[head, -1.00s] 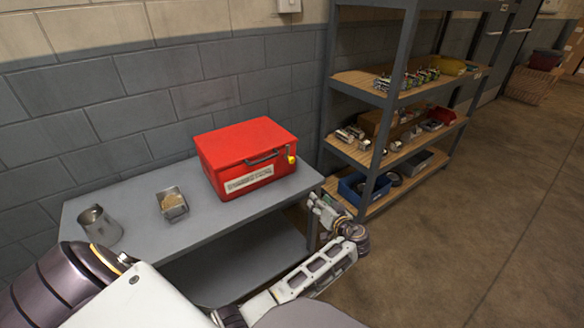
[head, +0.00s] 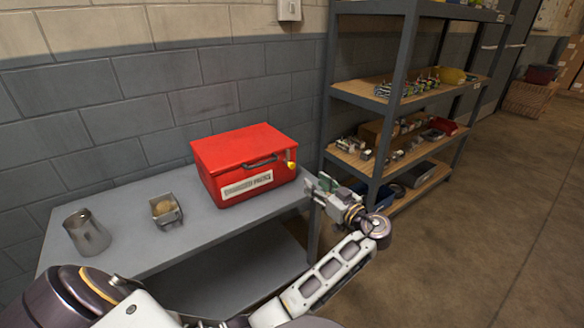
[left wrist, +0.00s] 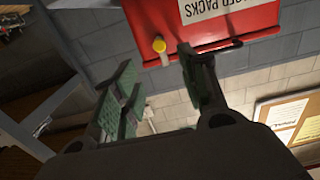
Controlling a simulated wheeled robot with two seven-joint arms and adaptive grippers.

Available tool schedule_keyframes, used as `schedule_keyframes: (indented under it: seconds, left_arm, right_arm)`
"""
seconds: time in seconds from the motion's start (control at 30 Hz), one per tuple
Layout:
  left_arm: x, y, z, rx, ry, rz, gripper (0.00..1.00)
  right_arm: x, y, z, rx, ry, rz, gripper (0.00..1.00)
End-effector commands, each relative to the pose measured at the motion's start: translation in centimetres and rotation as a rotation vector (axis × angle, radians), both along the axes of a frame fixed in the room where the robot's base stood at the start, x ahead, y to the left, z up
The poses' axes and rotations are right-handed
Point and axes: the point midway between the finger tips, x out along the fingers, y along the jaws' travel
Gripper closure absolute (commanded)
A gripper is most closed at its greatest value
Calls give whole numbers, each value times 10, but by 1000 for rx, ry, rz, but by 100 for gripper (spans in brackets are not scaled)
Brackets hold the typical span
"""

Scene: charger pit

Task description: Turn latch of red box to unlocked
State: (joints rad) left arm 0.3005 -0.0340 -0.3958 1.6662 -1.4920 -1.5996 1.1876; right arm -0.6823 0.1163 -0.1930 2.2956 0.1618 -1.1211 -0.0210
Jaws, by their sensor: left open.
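The red box (head: 243,160) stands shut on the grey table (head: 205,232), with a white label and a dark handle on its front. A small yellow latch (head: 291,165) is at the right end of its front face. In the left wrist view the red box (left wrist: 225,22) is at the top, and the yellow latch (left wrist: 159,45) shows beyond and between my fingers. My left gripper (head: 318,184) is open and empty, just right of and in front of the box, apart from the latch. It also fills the left wrist view (left wrist: 160,85). My right gripper is not in view.
A metal tin (head: 166,209) and a metal mug (head: 87,232) stand on the table left of the box. A shelf rack (head: 385,100) with several parts and bins stands close at the right. Open floor (head: 480,230) lies at the right.

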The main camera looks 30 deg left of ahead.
Motion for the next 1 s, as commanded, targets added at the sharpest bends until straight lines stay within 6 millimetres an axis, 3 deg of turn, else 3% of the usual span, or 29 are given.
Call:
schedule_keyframes:
  seconds: [0.37,0.67,1.0]
  left_arm:
    - [5,12,-1,1,1,0,57]
    - [18,44,-1,1,1,0,57]
    - [35,86,-1,2,1,1,57]
  right_arm:
    - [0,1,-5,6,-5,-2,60]
    - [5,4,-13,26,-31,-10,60]
    - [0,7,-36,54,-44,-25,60]
